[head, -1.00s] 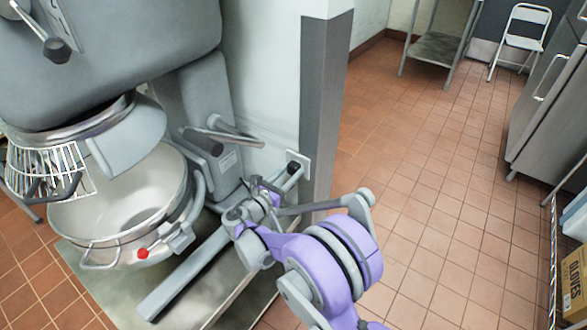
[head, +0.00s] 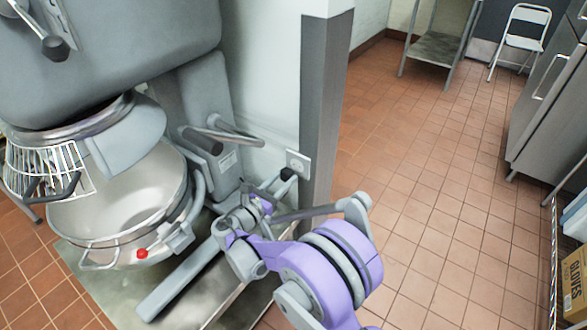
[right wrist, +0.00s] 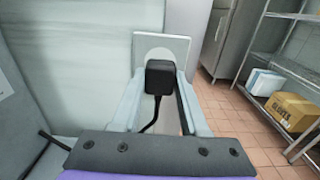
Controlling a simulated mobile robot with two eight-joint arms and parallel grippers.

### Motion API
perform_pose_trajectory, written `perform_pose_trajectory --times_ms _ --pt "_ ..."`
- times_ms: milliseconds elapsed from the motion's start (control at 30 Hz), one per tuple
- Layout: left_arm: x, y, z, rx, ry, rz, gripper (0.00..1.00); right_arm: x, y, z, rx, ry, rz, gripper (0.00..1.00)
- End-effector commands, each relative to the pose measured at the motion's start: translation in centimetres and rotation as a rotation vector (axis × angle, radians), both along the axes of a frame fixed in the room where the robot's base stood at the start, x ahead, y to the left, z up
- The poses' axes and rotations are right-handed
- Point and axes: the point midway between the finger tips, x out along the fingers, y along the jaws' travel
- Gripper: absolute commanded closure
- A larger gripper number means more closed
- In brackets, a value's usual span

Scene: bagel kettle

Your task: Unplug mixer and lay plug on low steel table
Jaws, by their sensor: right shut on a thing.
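The black plug (head: 287,173) is in my right gripper (head: 283,180), just off the white wall outlet (head: 299,162). In the right wrist view the plug (right wrist: 160,77) sits between the two fingers, with its cord hanging below. The outlet plate (right wrist: 176,47) is behind it, its round socket partly showing above the plug. The grey mixer (head: 130,60) with its steel bowl (head: 120,200) stands at the left. My left gripper is out of view.
A grey corner post (head: 322,110) stands right beside the outlet. Open tiled floor (head: 420,200) lies to the right. A steel shelf table (head: 435,45) and white folding chair (head: 524,35) are at the back. A glove box (head: 568,280) is at right.

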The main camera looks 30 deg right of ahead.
Motion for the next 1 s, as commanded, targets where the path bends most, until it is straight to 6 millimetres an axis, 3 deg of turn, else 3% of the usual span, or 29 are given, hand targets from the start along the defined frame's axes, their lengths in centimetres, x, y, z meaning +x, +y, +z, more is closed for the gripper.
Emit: perform_pose_trajectory --times_ms 600,1000 --pt "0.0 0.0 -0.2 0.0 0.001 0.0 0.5 -0.9 2.2 0.0 0.0 0.0 0.0 1.0" --pt "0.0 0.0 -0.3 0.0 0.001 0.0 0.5 -1.0 2.4 0.0 0.0 0.0 0.0 1.0"
